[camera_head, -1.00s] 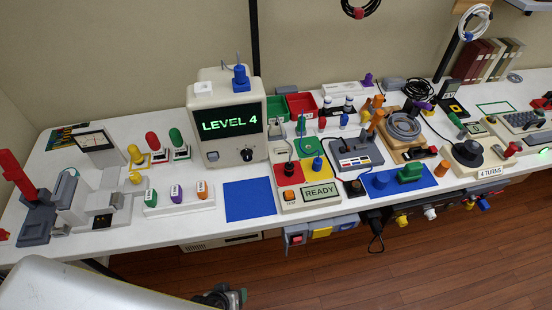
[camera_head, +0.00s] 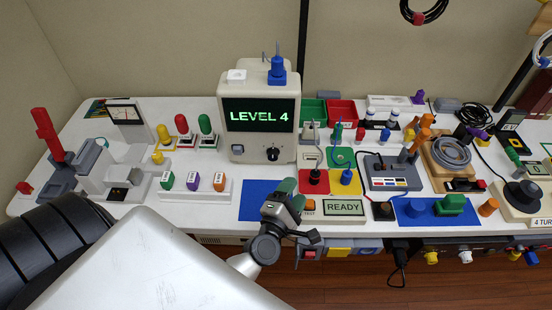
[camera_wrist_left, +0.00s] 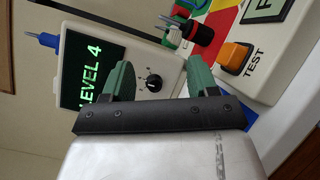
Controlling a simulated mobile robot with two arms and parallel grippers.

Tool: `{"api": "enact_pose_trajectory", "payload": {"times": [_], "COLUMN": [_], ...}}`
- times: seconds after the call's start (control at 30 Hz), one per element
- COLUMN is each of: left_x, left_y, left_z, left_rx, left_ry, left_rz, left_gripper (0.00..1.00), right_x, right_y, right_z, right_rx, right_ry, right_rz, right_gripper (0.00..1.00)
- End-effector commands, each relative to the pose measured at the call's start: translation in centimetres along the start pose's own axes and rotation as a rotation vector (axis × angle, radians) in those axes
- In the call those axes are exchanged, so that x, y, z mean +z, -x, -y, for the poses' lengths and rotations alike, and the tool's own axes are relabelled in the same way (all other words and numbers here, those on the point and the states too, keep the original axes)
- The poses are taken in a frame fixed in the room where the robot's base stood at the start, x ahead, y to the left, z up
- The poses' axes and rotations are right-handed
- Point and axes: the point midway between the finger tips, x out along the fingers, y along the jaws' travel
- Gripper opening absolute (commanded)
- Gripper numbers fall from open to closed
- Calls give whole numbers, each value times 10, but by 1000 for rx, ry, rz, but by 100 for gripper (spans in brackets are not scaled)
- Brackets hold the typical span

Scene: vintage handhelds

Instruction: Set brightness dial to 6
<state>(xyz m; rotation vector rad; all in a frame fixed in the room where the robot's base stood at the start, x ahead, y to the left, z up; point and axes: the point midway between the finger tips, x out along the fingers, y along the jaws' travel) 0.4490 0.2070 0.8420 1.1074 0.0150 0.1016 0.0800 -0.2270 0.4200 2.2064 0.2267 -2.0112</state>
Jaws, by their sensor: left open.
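The beige monitor (camera_head: 260,95) stands at the back of the table, and its green screen text reads LEVEL 4. The black brightness dial (camera_head: 273,154) is on its lower front, right of a small grey part. The dial (camera_wrist_left: 153,82) also shows in the left wrist view, beyond and between the fingers, with a pale pointer mark whose direction I cannot read surely. My left gripper (camera_head: 287,196) is over the front of the table, before the monitor and apart from the dial. Its green fingers (camera_wrist_left: 160,80) are open and empty. My right gripper is not in view.
A blue mat (camera_head: 256,198) lies before the monitor. The READY console (camera_head: 343,207) with an orange TEST button (camera_wrist_left: 236,56) is to the right. A blue-topped plug (camera_head: 277,72) sits on the monitor.

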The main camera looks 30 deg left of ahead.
Motion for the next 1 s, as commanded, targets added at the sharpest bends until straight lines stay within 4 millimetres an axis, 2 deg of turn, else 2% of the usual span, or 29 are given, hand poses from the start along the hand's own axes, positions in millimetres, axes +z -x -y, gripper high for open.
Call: {"api": "enact_pose_trajectory", "payload": {"times": [0.1,0.2,0.3,0.47,0.8,1.0], "left_x": [-32,-53,-66,-74,-98,-110], "left_y": [-4,-2,0,-7,-62,-86], "left_z": [-5,-7,-6,-9,-20,-24], "left_rx": [130,213,262,284,283,280], "left_ry": [252,397,475,505,500,499], "left_rz": [-175,-286,-351,-376,-373,-373], "left_gripper": [59,59,59,59,59,59], "right_x": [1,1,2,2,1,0], "right_y": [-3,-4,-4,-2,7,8], "right_z": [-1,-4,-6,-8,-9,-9], "right_rx": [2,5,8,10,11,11], "right_ry": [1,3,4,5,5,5], "right_rz": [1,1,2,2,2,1], "right_gripper": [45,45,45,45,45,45]}}
